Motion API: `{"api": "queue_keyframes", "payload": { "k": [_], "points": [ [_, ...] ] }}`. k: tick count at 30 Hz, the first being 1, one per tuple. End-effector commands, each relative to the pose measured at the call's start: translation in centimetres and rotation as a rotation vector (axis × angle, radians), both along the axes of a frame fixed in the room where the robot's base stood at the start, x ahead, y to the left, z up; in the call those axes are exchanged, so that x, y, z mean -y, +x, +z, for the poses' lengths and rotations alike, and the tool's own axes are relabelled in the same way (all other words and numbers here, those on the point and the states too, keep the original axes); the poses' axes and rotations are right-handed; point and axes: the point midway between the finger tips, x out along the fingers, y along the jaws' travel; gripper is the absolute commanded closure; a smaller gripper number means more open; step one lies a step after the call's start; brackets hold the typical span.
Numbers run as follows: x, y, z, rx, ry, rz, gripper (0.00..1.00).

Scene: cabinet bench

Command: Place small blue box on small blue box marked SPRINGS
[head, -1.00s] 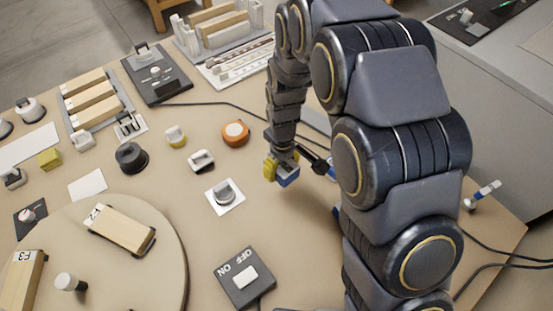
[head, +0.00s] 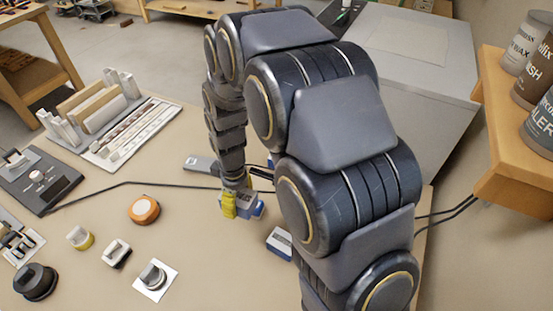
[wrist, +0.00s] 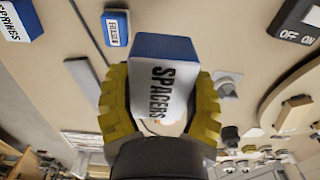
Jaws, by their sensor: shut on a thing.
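My gripper (head: 236,204) has yellow finger pads and is shut on a small blue box (head: 248,202). In the wrist view this box (wrist: 165,75) has a white label reading SPACERS and sits between both pads (wrist: 162,108). The small blue box marked SPRINGS (wrist: 18,18) lies at the top left of the wrist view, apart from the held box and cut by the frame edge. In the head view a blue box with a white label (head: 280,241) sits right of my gripper, partly behind my arm; its lettering is unreadable there.
A small blue-and-white block (wrist: 116,28) lies between the held box and SPRINGS in the wrist view. A grey block (head: 200,164) and a black cable (head: 130,184) lie near my gripper. An orange round piece (head: 143,210) is left. Bare bench shows in front.

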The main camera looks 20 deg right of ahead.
Motion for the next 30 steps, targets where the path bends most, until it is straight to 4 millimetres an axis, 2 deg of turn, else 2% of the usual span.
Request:
{"api": "queue_keyframes", "payload": {
  "k": [1, 3, 6, 10, 13, 17, 30],
  "points": [
    [2.3, 1.7, 0.5, 0.008, 0.001, -0.020, 0.79],
    [5.1, 3.3, 1.2, 0.011, -0.001, -0.029, 0.79],
    [8.7, 4.7, 1.9, 0.007, -0.004, -0.041, 0.79],
    [12.0, 5.5, 2.6, 0.003, -0.007, -0.050, 0.79],
    [13.3, 5.9, 2.8, 0.005, -0.009, -0.053, 0.79],
    [14.0, 7.2, 2.3, 0.001, -0.010, -0.052, 0.79],
    [15.4, 14.3, -1.1, 0.001, -0.008, -0.052, 0.79]
  ]
}}
